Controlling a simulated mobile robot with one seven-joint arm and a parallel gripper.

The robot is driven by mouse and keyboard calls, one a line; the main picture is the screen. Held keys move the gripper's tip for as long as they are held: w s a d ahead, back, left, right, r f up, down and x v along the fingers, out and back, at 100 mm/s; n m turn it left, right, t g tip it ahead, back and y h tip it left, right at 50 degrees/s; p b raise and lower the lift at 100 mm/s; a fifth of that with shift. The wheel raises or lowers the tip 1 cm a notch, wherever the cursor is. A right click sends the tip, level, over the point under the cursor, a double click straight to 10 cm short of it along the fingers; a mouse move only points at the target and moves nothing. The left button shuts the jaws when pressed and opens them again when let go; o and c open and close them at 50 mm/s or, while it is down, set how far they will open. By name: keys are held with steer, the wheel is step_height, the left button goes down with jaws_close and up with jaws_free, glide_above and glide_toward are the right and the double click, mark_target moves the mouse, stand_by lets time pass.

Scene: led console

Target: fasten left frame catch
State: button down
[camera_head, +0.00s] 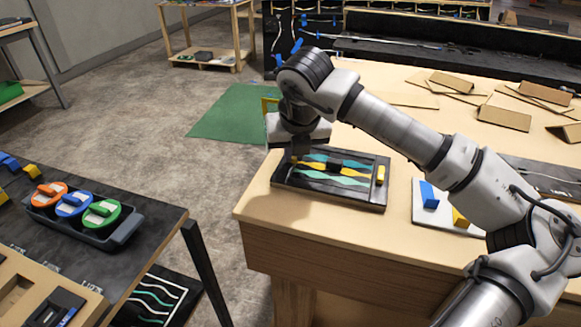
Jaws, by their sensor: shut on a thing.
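A black frame (335,195) lies flat on the near left corner of the wooden workbench, with teal and yellow wavy strips (340,178) across it. A yellow catch (381,174) stands at its right side. My gripper (294,160) points down over the frame's left side. It is shut on the left frame catch, of which at most a sliver of yellow shows at the fingertips. The gripper body hides the rest, so I cannot tell the catch's position.
A white plate (430,215) with blue and yellow blocks lies right of the frame. Cardboard pieces (503,117) lie farther back. A dark table (150,235) at left holds a tray with orange, blue and green round-topped items (73,205). Open floor separates the tables.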

mark_target(307, 159)
steer(key=n+b, duration=0.1)
steer(key=d+n+y+b, duration=0.1)
steer(key=shift+w+f+n, duration=0.15)
steer(key=shift+w+n, duration=0.05)
steer(key=shift+n, duration=0.2)
steer(key=n, duration=0.2)
steer(key=n+g+y+b, duration=0.1)
steer(key=shift+w+d+n, duration=0.3)
steer(key=shift+d, duration=0.1)
steer(key=n, duration=0.2)
steer(key=n+g+y, duration=0.1)
steer(key=shift+w+d+r, duration=0.25)
steer(key=shift+w+d, duration=0.05)
steer(key=shift+w, duration=0.05)
steer(key=shift+w+d+n+g+y, duration=0.1)
steer(key=shift+w+n+g+y, duration=0.15)
steer(key=shift+n, duration=0.55)
steer(key=shift+w+d+n+g+y, duration=0.1)
steer(key=shift+n+g, duration=0.25)
steer(key=shift+n, duration=0.45)
steer(key=c, duration=1.5)
jaws_free()
steer(key=shift+o, duration=0.2)
